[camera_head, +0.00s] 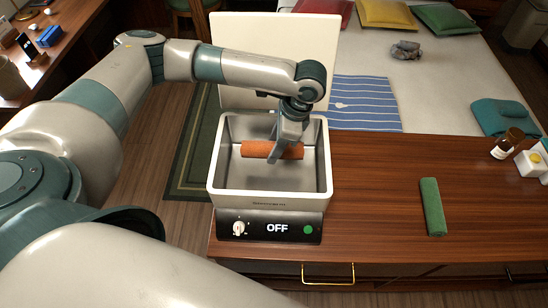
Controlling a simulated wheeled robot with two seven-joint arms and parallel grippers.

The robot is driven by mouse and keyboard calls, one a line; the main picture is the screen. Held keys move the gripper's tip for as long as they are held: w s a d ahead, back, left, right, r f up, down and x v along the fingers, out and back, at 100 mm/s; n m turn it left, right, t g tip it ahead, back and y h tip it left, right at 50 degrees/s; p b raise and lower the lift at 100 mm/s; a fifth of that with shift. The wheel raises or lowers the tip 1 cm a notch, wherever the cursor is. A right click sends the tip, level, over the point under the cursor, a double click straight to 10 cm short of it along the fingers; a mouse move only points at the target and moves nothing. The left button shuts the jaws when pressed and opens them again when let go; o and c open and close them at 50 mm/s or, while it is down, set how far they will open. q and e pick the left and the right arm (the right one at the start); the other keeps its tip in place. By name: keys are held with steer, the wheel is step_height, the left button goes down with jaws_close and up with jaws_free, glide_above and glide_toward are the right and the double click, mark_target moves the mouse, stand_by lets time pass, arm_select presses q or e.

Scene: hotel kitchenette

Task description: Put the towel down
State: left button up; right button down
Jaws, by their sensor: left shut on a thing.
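An orange rolled towel (256,149) lies crosswise within the outline of an open metal basin with a control panel (322,185). My left gripper (281,152) points down into the basin and is shut around the middle of the orange towel. I cannot tell whether the towel touches the basin floor. A green rolled towel (432,207) lies on the wooden counter to the right of the basin. My right gripper is not in view.
The basin's lid (262,40) stands open behind it, and its panel reads OFF. The wooden counter (375,200) is clear between basin and green towel. A bed (445,85) with pillows lies behind.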

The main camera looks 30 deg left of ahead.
arm_select(q)
steer(key=shift+f, duration=1.2)
steer(key=shift+f, duration=0.15)
step_height(320, 180, down, 2)
steer(key=shift+f+p, duration=0.25)
steer(key=shift+p, duration=0.45)
steer(key=shift+f, duration=0.5)
steer(key=shift+f, duration=0.1)
steer(key=o, duration=1.1)
steer(key=shift+c, duration=0.2)
